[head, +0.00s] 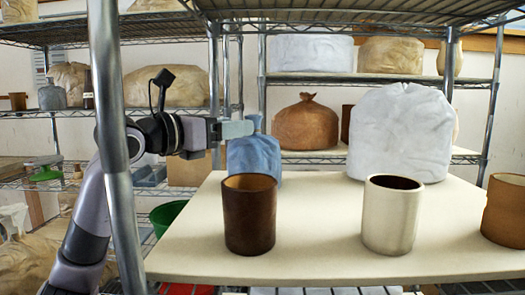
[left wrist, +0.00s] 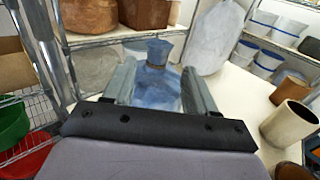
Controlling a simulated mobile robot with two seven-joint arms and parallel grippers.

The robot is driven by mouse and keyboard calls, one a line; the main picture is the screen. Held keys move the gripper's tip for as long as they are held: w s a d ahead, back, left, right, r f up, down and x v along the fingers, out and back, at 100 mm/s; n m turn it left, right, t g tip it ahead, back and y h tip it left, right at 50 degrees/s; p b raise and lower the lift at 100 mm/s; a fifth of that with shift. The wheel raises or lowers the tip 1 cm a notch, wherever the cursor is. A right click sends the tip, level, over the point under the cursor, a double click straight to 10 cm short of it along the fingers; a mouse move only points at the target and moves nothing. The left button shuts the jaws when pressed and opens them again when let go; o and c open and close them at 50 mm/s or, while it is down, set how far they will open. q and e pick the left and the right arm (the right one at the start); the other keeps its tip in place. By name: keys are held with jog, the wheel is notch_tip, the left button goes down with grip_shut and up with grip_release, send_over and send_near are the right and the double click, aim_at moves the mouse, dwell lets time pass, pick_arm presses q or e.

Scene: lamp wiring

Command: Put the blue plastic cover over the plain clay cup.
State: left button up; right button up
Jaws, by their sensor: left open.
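The blue plastic cover (head: 262,158) stands at the back left of the cream board, behind the dark brown cup (head: 250,215). My left gripper (head: 240,129) is open at the cover's top. In the left wrist view the cover (left wrist: 152,90) and its narrow neck show between the two open fingers (left wrist: 160,70); I cannot tell whether they touch it. A light brown, clay-coloured cup (head: 503,212) is cut by the right edge; it also shows in the left wrist view (left wrist: 290,90). A cream cup (head: 391,216) stands left of it. My right gripper is out of view.
A large white covered shape (head: 400,135) stands at the board's back right. A brown tied bag (head: 306,124) sits on the shelf behind. A metal post (head: 108,90) rises at the left. The board's (head: 320,235) middle is clear.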

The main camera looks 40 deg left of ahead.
aim_at(254, 136)
pick_arm(q)
jog(key=shift+w+r+p, duration=0.1)
jog(key=shift+w+p, duration=0.2)
jog(key=shift+w, duration=0.35)
jog(key=w+p, duration=0.1)
jog(key=w, duration=0.3)
jog(key=shift+w+p, duration=0.25)
jog(key=shift+p, duration=0.15)
jog(key=shift+w+d, duration=0.1)
jog(key=shift+w, duration=0.15)
jog(key=shift+w+f, duration=0.1)
jog(key=shift+f, duration=0.1)
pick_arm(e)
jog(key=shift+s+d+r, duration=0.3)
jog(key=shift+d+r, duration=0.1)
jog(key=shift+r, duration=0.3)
pick_arm(q)
grip_shut()
jog(key=shift+r, duration=0.2)
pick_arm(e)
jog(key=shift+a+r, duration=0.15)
